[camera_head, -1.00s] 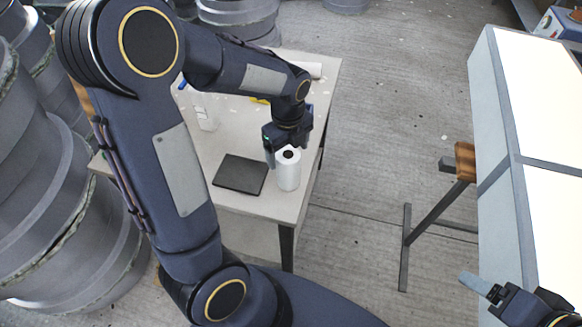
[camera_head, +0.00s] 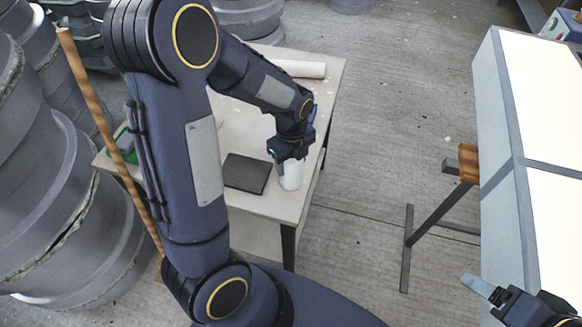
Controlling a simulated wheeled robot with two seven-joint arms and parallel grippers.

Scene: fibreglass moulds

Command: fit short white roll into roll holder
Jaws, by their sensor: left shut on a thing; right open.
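The short white roll (camera_head: 291,177) stands upright on the white table (camera_head: 262,204), near its front right corner. My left gripper (camera_head: 288,161) is over the top of the roll and shut on it; the gripper hides the roll's upper end. My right gripper (camera_head: 481,288) is at the bottom right, open and away from the table. I cannot make out a roll holder in this view.
A dark flat pad (camera_head: 246,173) lies just left of the roll. A longer white roll (camera_head: 300,69) lies at the table's back. A wooden pole (camera_head: 92,103) leans by grey moulds (camera_head: 72,215) on the left. A light-topped bench (camera_head: 507,170) stands at right.

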